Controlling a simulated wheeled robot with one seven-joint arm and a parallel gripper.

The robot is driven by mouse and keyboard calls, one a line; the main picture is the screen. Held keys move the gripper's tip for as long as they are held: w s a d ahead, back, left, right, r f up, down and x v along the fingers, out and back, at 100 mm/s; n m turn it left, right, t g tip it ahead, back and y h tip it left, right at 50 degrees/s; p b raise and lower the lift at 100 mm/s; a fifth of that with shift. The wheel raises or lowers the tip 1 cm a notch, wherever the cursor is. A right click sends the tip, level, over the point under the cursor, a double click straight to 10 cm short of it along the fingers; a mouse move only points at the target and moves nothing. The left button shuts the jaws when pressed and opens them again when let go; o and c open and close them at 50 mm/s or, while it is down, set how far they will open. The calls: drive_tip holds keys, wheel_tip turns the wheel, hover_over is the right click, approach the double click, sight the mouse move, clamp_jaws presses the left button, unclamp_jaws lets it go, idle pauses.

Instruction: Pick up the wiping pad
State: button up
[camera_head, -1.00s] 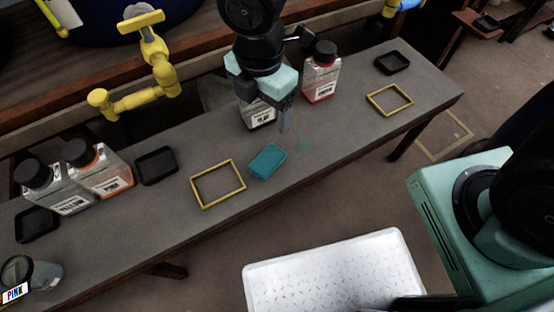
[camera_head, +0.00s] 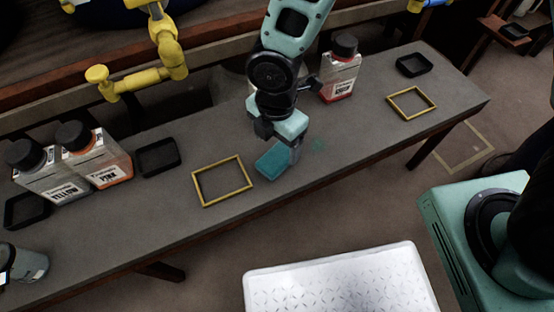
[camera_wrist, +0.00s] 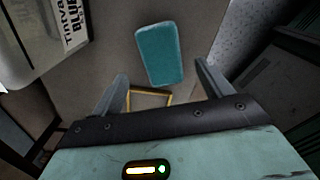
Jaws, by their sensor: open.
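The wiping pad (camera_head: 273,161) is a teal rectangular block lying on the grey bench, right of a yellow square frame. In the wrist view the pad (camera_wrist: 159,55) lies beyond and between my fingertips, apart from both fingers. My gripper (camera_head: 280,147) hangs just above and beside the pad in the head view, and its wrist covers part of the bench behind. In the wrist view my gripper (camera_wrist: 161,75) has its two fingers spread wide with nothing between them.
A yellow frame (camera_head: 194,187) lies left of the pad, another (camera_head: 411,116) at the right. Labelled bottles (camera_head: 95,170) stand at the left, one red-based bottle (camera_head: 340,72) behind my gripper. Black trays (camera_head: 158,158) sit along the bench (camera_head: 130,225). A yellow valve pipe (camera_head: 135,82) stands behind.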

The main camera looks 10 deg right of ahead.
sight(277, 156)
wheel_tip(277, 156, down, 5)
drive_tip(key=shift+s+r+b, duration=0.15)
drive_tip(key=shift+r+b, duration=0.05)
drive_tip(key=shift+b, duration=0.85)
drive_tip(key=c, duration=1.1)
drive_tip(key=shift+r, duration=0.15)
wheel_tip(277, 156, up, 10)
drive_tip(key=p, duration=0.4)
drive_tip(key=o, duration=0.3)
drive_tip(key=shift+c, duration=0.9)
drive_tip(key=shift+p, duration=0.55)
